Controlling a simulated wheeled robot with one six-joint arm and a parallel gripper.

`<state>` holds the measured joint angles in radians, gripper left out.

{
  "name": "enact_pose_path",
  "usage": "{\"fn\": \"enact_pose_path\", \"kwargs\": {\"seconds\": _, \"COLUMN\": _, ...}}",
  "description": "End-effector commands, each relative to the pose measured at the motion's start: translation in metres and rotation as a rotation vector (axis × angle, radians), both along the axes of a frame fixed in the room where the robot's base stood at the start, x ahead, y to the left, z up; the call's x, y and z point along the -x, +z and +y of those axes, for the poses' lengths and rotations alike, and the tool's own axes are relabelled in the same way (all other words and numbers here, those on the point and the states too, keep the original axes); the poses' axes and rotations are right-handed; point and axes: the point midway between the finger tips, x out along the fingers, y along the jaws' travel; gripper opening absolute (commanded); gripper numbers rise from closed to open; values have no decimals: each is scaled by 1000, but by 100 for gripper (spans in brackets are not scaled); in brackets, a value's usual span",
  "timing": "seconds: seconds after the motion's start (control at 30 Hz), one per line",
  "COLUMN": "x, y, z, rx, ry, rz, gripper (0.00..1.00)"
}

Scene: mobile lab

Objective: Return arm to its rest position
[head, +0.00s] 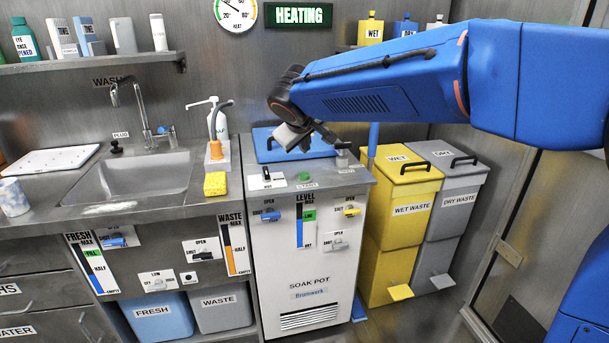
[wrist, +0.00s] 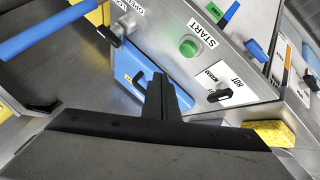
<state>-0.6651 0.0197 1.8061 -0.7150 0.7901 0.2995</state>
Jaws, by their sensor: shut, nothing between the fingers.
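My blue arm (head: 375,85) reaches in from the right in the head view. My gripper (head: 318,140) hangs above the soak pot's blue lid (head: 268,147). In the wrist view my gripper (wrist: 162,85) shows its dark fingers together, with nothing between them. The blue lid (wrist: 128,68) lies behind the fingers there. I cannot tell from these views exactly how far the fingers are above the lid. Part of the lid is hidden by my gripper.
The soak pot cabinet (head: 310,262) stands below my gripper, with a green START button (wrist: 188,47). The sink (head: 145,175), tap (head: 140,100) and yellow sponge (head: 215,184) are to the left. Yellow (head: 400,215) and grey (head: 455,200) waste bins stand right, beneath my arm.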

Motion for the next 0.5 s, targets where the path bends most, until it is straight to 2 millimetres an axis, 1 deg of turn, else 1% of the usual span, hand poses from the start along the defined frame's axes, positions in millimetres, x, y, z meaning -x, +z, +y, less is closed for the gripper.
{"fn": "enact_pose_path", "kwargs": {"seconds": 0.07, "x": 0, "y": 0, "z": -1, "rx": 0, "ry": -1, "rz": 1, "gripper": 0}}
{"fn": "enact_pose_path", "kwargs": {"seconds": 0.13, "x": 2, "y": 0, "z": -7, "rx": -3, "ry": -9, "rz": 4, "gripper": 0}}
{"fn": "enact_pose_path", "kwargs": {"seconds": 0.17, "x": 4, "y": 0, "z": -12, "rx": -5, "ry": -15, "rz": 7, "gripper": 0}}
{"fn": "enact_pose_path", "kwargs": {"seconds": 0.23, "x": 11, "y": 1, "z": -31, "rx": -13, "ry": -36, "rz": 19, "gripper": 0}}
{"fn": "enact_pose_path", "kwargs": {"seconds": 0.27, "x": 15, "y": 0, "z": -42, "rx": -19, "ry": -49, "rz": 26, "gripper": 0}}
{"fn": "enact_pose_path", "kwargs": {"seconds": 0.37, "x": 35, "y": -2, "z": -84, "rx": -40, "ry": -100, "rz": 56, "gripper": 0}}
{"fn": "enact_pose_path", "kwargs": {"seconds": 0.4, "x": 45, "y": -4, "z": -102, "rx": -51, "ry": -123, "rz": 71, "gripper": 0}}
{"fn": "enact_pose_path", "kwargs": {"seconds": 0.47, "x": 61, "y": -8, "z": -128, "rx": -65, "ry": -156, "rz": 92, "gripper": 0}}
{"fn": "enact_pose_path", "kwargs": {"seconds": 0.5, "x": 72, "y": -11, "z": -144, "rx": -77, "ry": -178, "rz": 106, "gripper": 0}}
